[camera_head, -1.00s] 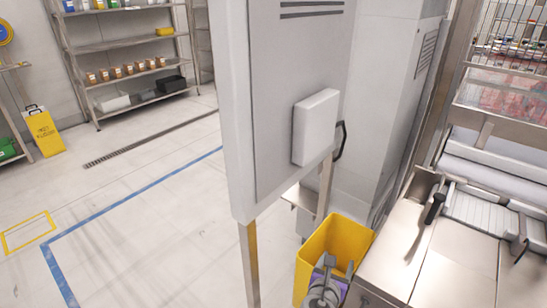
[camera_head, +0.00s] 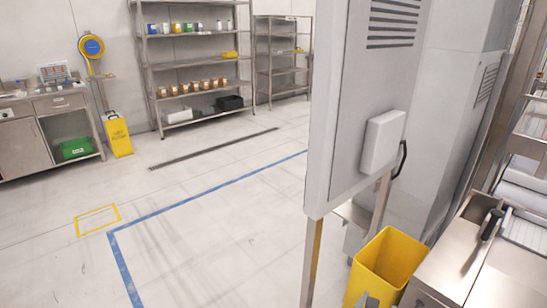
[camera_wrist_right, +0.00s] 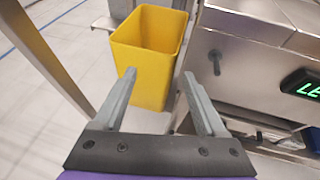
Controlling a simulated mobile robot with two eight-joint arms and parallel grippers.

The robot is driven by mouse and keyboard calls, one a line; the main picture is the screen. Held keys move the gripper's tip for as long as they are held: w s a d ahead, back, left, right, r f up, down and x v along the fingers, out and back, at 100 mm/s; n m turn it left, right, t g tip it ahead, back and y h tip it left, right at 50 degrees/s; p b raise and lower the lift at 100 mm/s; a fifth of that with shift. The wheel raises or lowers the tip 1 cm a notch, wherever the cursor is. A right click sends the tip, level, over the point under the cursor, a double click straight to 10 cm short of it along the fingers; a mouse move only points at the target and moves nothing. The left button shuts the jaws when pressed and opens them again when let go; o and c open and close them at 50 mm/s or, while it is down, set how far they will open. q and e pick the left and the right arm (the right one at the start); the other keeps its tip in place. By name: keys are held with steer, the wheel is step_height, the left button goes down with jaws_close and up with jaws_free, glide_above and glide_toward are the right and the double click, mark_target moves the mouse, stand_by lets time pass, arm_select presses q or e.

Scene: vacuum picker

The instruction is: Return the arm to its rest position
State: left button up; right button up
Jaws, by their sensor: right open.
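My right gripper (camera_wrist_right: 158,74) is open and empty in the right wrist view, its two grey fingers spread apart. Behind the fingers in that view is a yellow bin (camera_wrist_right: 148,35), which looks empty inside. The bin also stands at the lower right of the head view (camera_head: 388,265). Only a small grey tip of my right gripper (camera_head: 367,301) shows at the bottom edge of the head view, in front of the bin. My left gripper is in neither view.
A steel machine (camera_head: 450,255) with a black handle (camera_head: 490,224) stands right of the bin. A tall grey cabinet panel (camera_head: 345,120) on steel legs stands left of the bin. Shelving (camera_head: 190,95) and a steel bench (camera_head: 22,150) line the far wall.

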steer(key=s+a+f+m+g+y, duration=0.2)
steer(key=s+m+y, duration=0.1)
steer(key=s+m, duration=0.5)
steer(key=s+a+f+m+g+y, duration=0.25)
steer(key=s+m, duration=0.35)
steer(key=m, duration=0.5)
steer(key=s+a+f+m+g+y, duration=0.2)
steer(key=s+a+m, duration=0.1)
steer(key=s+m, duration=0.5)
arm_select(q)
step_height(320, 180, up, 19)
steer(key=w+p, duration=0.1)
steer(key=p, duration=1.5)
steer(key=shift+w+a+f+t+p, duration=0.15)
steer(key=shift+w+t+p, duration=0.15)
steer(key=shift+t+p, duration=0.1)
arm_select(e)
step_height(320, 180, up, 19)
steer(key=w+m+t, duration=0.1)
steer(key=w, duration=0.1)
steer(key=shift+w+a+f+m+y, duration=0.15)
steer(key=shift+w+a+m+y, duration=0.1)
steer(key=shift+w+m+y, duration=0.1)
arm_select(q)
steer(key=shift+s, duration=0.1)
arm_select(e)
steer(key=shift+s, duration=0.1)
